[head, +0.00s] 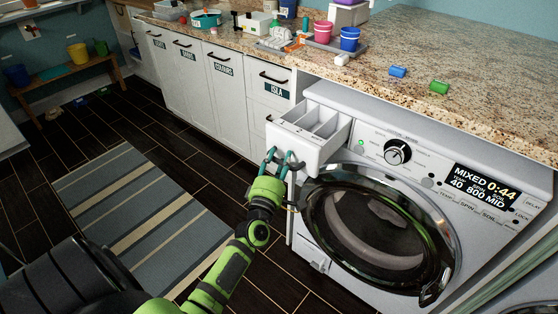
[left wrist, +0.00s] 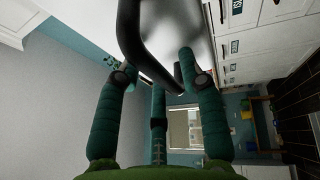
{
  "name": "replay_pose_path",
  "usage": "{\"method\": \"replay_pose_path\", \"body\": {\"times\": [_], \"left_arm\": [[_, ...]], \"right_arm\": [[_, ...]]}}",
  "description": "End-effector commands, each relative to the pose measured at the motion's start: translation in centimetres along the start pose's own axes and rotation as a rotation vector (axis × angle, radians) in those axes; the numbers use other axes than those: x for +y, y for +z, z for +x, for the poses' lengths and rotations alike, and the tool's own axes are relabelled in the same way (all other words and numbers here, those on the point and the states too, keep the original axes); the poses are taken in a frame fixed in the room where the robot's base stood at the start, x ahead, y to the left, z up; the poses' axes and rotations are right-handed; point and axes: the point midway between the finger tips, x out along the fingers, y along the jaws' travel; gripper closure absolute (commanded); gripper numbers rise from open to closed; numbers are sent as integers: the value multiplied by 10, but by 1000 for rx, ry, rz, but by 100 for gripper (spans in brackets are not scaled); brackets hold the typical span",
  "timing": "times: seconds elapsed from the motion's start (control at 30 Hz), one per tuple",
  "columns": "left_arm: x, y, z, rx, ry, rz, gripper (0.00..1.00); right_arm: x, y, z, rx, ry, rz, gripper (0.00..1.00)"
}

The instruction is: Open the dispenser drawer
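The dispenser drawer (head: 307,133) sticks well out of the top left of the white washing machine (head: 330,190), and its white compartments show from above. My left gripper (head: 281,157) is at the drawer's front, its teal fingers apart. In the left wrist view a dark curved handle (left wrist: 133,35) runs between the fingers of my left gripper (left wrist: 158,62). A gap shows between the handle and the right-hand finger; contact with the other finger is unclear. My right gripper is in neither view.
The machine's round door (head: 380,228) is shut below the drawer. A granite counter (head: 460,60) overhangs it, with blue and green blocks near its edge. White cabinets (head: 190,75) stand to the left. A striped rug (head: 135,205) lies on the floor.

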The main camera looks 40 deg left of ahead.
Motion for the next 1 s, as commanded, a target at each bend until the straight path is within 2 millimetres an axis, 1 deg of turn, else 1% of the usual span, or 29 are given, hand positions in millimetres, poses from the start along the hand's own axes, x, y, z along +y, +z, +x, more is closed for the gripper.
{"method": "replay_pose_path", "body": {"times": [0.2,0.3,0.37,0.47,0.8,0.9,1.0], "left_arm": [[0,0,0,0,0,1,54],[0,0,-1,1,-1,1,54],[-1,0,-5,0,-1,2,54],[-2,0,-17,0,-3,2,54],[-1,0,-88,-1,-4,2,54],[-1,0,-103,-1,-3,3,54],[0,0,-114,-1,-1,2,54]], "right_arm": [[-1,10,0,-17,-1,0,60],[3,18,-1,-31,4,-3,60],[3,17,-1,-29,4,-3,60],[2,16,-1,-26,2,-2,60],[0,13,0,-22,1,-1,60],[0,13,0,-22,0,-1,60],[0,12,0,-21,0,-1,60]]}}
